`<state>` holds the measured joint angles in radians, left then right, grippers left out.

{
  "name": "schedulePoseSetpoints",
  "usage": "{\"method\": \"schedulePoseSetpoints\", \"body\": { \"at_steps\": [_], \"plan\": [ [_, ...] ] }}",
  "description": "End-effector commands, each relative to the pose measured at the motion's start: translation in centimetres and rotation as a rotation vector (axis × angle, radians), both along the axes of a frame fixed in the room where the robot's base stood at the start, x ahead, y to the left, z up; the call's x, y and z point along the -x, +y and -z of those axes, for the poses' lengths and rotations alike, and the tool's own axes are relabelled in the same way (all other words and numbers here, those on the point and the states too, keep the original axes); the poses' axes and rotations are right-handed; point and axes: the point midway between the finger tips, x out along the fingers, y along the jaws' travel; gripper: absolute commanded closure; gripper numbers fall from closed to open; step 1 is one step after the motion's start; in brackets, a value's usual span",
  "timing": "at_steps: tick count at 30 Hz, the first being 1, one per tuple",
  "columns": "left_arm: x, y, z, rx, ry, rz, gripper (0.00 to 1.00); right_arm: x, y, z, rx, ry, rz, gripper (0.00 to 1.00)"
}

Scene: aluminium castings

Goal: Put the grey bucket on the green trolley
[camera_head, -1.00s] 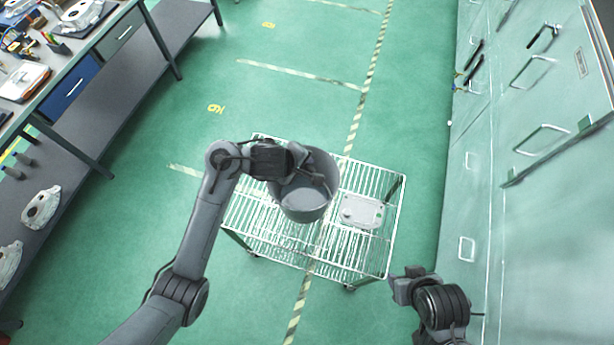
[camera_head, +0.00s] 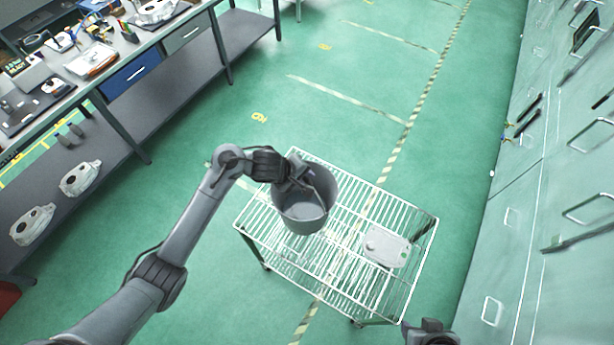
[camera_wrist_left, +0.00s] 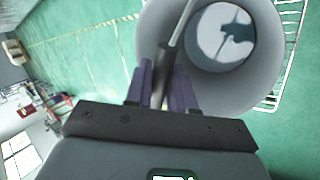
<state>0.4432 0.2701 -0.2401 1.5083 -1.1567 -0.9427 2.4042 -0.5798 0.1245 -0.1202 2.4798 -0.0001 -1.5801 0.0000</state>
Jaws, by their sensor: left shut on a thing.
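The grey bucket (camera_head: 303,212) hangs from my left gripper (camera_head: 298,178), open top facing up, seen over the left back part of the trolley. The wire-shelf trolley (camera_head: 340,272) looks silvery, with green floor showing through it. I cannot tell whether the bucket's base, which is hidden, touches the top shelf. In the left wrist view my left gripper (camera_wrist_left: 163,90) is shut on the bucket's rod-like handle, beside the bucket (camera_wrist_left: 262,75). My right gripper (camera_head: 430,334) shows only partly at the bottom edge, its fingers not clear.
A pale casting (camera_head: 387,247) lies on the trolley's right part, with bare shelf between it and the bucket. A workbench (camera_head: 150,60) with tools stands at the left, with castings on its lower shelf. Pale cabinets with handles (camera_head: 590,200) line the right.

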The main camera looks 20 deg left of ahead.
Motion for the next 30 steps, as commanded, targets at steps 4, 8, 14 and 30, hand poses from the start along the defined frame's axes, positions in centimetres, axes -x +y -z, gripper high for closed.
{"method": "schedulePoseSetpoints", "body": {
  "at_steps": [4, 8, 14, 30],
  "plan": [
    [0.0, 0.1, 1.7, 0.000, -0.002, -0.002, 1.00, 0.0, 0.0, 0.6, 0.000, 0.000, 0.000, 0.57],
    [-0.1, 0.0, 2.8, 0.002, -0.004, -0.001, 1.00, 0.0, 0.0, 0.7, 0.000, 0.000, 0.000, 0.57],
    [-0.1, 0.0, 3.2, 0.002, -0.006, -0.001, 1.00, 0.0, 0.1, 0.8, -0.002, 0.000, 0.001, 0.57],
    [0.1, 0.0, 3.8, -0.001, 0.002, 0.000, 0.51, 0.0, 0.2, 0.8, -0.007, 0.000, 0.005, 0.57]
  ]
}}
